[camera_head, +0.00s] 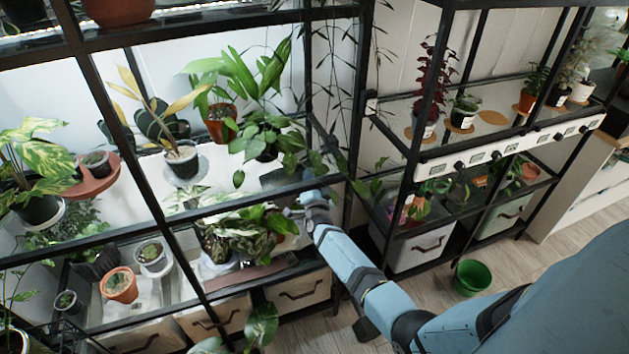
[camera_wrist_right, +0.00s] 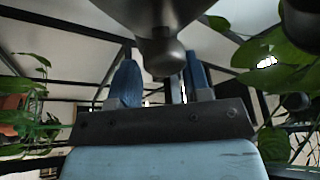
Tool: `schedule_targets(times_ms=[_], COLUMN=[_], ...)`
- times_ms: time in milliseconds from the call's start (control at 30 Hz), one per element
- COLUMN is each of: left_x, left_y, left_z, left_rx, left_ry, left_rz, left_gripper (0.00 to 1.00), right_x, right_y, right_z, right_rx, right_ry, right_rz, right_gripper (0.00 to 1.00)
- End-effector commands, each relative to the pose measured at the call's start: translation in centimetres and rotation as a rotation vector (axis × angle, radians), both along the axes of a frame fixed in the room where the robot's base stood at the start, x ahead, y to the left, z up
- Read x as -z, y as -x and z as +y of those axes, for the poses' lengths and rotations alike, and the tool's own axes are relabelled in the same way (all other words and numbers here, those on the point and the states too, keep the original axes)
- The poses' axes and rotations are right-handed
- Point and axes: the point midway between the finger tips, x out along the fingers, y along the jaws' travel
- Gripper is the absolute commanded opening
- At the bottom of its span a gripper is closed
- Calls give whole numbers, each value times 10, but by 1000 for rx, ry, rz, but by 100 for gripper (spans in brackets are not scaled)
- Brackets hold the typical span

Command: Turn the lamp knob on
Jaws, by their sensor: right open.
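My right gripper (camera_head: 308,200) reaches in among the plants at the right end of the left shelf unit. In the right wrist view its two blue fingers (camera_wrist_right: 160,70) stand apart. A rounded dark-grey metal piece (camera_wrist_right: 160,52) hangs from above, in line with the gap between the fingers. It may be the lamp knob; I cannot tell whether the fingers touch it. In the head view this piece cannot be made out among the leaves. My left gripper is out of view.
Leaves (camera_wrist_right: 285,75) crowd the gripper's right side in the wrist view. A black shelf post (camera_head: 356,130) stands just right of the gripper in the head view. A white strip with small displays and dark knobs (camera_head: 522,146) fronts the right shelf. A green pot (camera_head: 472,277) sits on the floor.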

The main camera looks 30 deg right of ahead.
Motion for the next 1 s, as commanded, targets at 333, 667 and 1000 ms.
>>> schedule_targets(times_ms=[333, 667, 1000], left_x=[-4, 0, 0], left_y=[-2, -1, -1], left_z=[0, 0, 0], left_rx=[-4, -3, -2], left_ry=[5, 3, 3], left_rz=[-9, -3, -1], left_gripper=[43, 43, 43], right_x=[-1, -1, -1], right_y=[-2, -2, -2], right_z=[-2, -1, -1], right_rx=[1, 0, 1], right_ry=[0, -1, -100], right_rz=[1, 0, -25], right_gripper=[40, 0, 0])
